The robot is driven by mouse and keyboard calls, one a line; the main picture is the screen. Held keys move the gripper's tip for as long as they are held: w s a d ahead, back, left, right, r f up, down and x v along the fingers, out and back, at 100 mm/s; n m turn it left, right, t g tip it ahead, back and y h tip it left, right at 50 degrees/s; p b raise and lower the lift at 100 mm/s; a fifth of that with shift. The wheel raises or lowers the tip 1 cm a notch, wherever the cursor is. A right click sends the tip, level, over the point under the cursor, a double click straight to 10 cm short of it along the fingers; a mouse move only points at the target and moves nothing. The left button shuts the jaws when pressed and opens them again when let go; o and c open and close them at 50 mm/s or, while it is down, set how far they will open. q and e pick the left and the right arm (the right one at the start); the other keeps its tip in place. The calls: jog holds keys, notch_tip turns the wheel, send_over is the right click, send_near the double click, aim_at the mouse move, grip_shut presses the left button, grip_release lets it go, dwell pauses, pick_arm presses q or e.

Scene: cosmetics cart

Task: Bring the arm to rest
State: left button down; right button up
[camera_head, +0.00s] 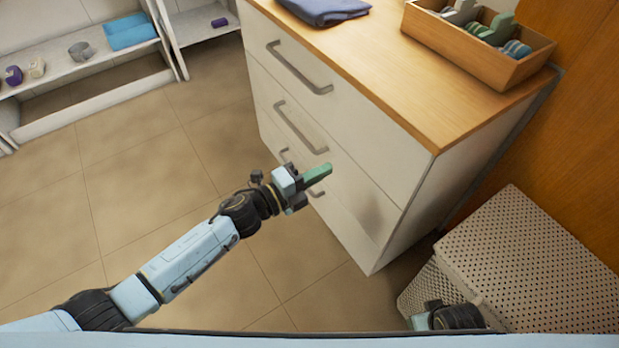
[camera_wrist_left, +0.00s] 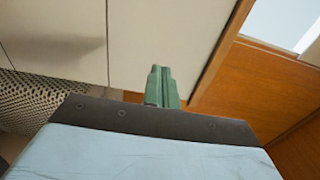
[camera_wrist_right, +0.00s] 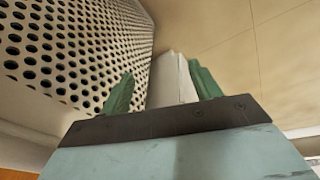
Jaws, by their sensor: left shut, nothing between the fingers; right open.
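My left arm reaches in from the left in the head view. Its gripper (camera_head: 318,174) is shut and empty, in front of the white drawer fronts. The left wrist view shows its green fingers (camera_wrist_left: 162,84) pressed together with nothing between them. My right gripper (camera_wrist_right: 161,90) is open in the right wrist view, its two green fingers apart. A pale upright shape shows behind and between them; I cannot tell what it is. In the head view only part of my right arm shows at the bottom, by the woven box; its fingers are hidden there.
A white drawer cabinet (camera_head: 362,180) with a wooden top stands ahead. A folded blue cloth (camera_head: 325,10) and a wooden tray (camera_head: 470,45) are on top. A perforated box (camera_head: 530,262) stands at the right. White shelves (camera_head: 85,68) are at the left. The tiled floor (camera_head: 130,185) between is clear.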

pick_arm(q)
jog(key=shift+v, duration=0.9)
pick_arm(e)
jog(key=shift+s+d+f, duration=0.1)
jog(key=shift+s+f, duration=0.2)
